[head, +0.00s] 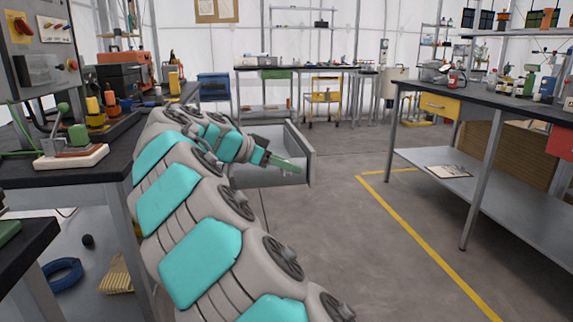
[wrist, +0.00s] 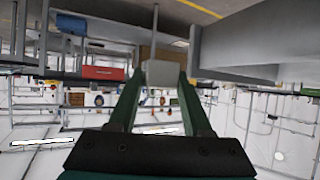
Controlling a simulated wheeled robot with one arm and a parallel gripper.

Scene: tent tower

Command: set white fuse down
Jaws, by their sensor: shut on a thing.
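My gripper (head: 287,164) has green fingers and reaches out at the grey drawer (head: 301,138), which is pulled open beside the left workbench. In the head view the fingers overlap the drawer's opening and front edge; I cannot tell how high they are above it. In the wrist view the fingers close on a pale, block-shaped white fuse (wrist: 160,73) held at their tips. The fuse cannot be made out clearly in the head view. The drawer's inside is partly hidden behind my arm and gripper.
The left workbench (head: 65,175) carries a white-based device (head: 72,157) and yellow and green items. A long dark-topped table (head: 480,105) with bottles stands at the right. The concrete floor between them is clear, with a yellow line (head: 420,235).

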